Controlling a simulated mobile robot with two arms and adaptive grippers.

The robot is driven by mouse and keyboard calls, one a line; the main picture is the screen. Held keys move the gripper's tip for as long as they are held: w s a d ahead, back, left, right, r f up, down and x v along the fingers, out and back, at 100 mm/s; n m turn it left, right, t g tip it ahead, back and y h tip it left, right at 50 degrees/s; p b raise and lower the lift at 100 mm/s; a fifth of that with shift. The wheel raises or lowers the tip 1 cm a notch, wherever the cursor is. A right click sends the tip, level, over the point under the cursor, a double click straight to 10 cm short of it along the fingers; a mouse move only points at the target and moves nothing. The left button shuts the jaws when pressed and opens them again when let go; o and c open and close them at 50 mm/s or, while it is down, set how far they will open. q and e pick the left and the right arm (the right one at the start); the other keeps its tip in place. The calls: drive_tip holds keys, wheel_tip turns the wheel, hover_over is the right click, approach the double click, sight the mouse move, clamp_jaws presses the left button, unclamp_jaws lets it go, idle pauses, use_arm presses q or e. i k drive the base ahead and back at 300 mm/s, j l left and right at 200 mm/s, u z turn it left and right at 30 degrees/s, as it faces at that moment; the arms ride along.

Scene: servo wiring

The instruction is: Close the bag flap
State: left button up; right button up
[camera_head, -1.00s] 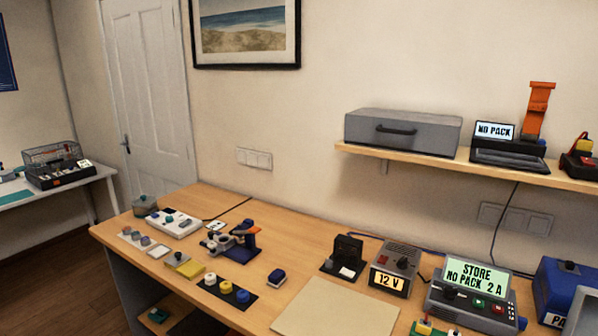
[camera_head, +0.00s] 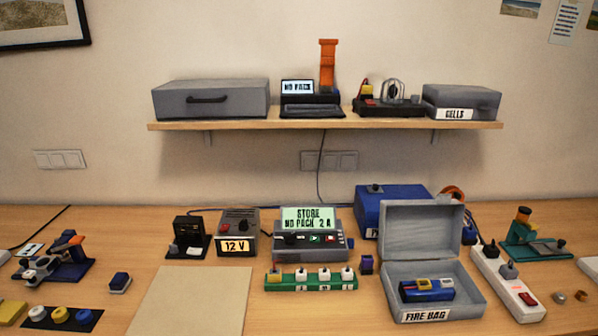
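The grey fire bag (camera_head: 472,309) stands on the bench right of centre, with a "FIRE BAG" label on its front. Its flap (camera_head: 421,229) is open and stands roughly upright at the back. A blue battery pack (camera_head: 426,290) with yellow and pale parts on top lies inside the bag. Neither of my grippers shows in the head view.
A power strip (camera_head: 508,284) stands close to the bag's right side. A green board (camera_head: 311,281) and a charger reading "STORE NO PACK 2 A" (camera_head: 309,241) stand to its left. A blue case (camera_head: 384,204) is behind the flap. The beige mat (camera_head: 190,300) is clear.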

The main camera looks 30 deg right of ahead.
sight(428, 229)
drive_tip(key=z, duration=1.8)
